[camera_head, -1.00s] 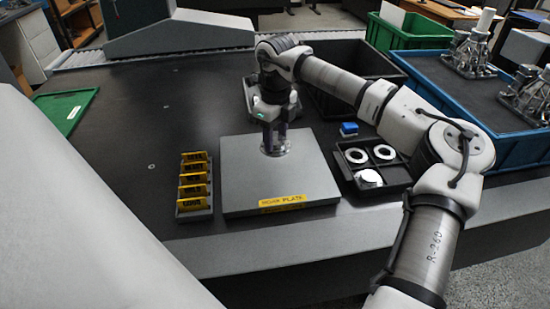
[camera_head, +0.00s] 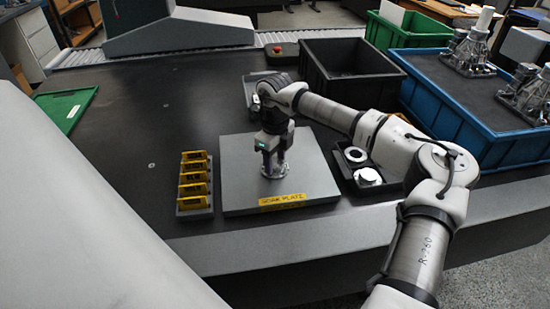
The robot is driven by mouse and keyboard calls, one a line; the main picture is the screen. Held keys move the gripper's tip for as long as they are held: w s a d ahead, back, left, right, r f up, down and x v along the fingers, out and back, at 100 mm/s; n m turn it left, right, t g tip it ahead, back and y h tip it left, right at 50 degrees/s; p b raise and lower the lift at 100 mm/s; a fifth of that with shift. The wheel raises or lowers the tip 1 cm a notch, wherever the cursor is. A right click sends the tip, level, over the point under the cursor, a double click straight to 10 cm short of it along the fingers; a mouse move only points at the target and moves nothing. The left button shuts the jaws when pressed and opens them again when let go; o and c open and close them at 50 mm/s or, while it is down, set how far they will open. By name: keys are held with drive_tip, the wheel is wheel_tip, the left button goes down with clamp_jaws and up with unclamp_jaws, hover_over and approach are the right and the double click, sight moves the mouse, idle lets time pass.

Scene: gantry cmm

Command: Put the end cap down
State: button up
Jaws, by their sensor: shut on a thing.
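My gripper (camera_head: 273,166) points down over the front middle of the grey work plate (camera_head: 237,165), which has a yellow label on its front edge. It is shut on a small silvery round part, the end cap (camera_head: 273,172), at its fingertips. The fingers cover much of the end cap. It is low over the plate; I cannot tell whether it touches.
A rack of yellow tags (camera_head: 194,182) stands left of the plate. A black tray (camera_head: 345,178) with a ring and a shiny disc lies right, partly behind my arm. A black crate (camera_head: 345,85) and a blue crate (camera_head: 470,125) stand farther back.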

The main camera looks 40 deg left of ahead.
sight(275, 162)
drive_tip(key=o, duration=1.1)
wheel_tip(275, 162, up, 12)
drive_tip(key=shift+r, duration=0.15)
